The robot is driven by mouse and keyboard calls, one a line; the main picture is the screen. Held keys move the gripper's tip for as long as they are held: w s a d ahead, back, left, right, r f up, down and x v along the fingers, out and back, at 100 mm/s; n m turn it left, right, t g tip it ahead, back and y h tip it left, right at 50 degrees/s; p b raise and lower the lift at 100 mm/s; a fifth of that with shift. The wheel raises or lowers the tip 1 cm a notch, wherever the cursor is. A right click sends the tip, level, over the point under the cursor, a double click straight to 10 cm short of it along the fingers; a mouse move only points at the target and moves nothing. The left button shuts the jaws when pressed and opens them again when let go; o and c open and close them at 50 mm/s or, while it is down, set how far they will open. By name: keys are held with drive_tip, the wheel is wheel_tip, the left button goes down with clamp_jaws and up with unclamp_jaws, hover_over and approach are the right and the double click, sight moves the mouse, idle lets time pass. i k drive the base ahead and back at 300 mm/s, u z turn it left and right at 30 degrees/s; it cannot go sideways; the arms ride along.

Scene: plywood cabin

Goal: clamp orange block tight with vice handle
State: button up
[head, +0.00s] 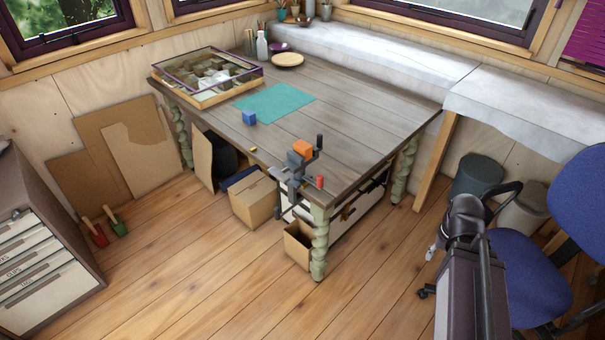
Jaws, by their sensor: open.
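The orange block (302,147) sits at the top of the grey vice (295,164), at the table's near corner. Whether the jaws touch it on both sides is too small to tell. A dark upright part (319,141) stands just right of the block. A red knob (320,182) shows lower on the right; which part is the handle is unclear. My gripper (431,253) shows small and partly hidden beside my arm at lower right. It is open, low over the floor, well right of the vice and away from the block.
The wooden table (355,135) carries a blue block (249,117), a teal mat (275,102) and a display case (205,78). Cardboard boxes (254,200) stand below. A blue chair (530,278) is close at right. Floor in front of the table is clear.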

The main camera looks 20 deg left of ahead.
sight(281, 175)
drive_tip(key=z, duration=0.3)
drive_tip(key=k, duration=1)
drive_tip(key=u, duration=0.75)
drive_tip(key=i, duration=1)
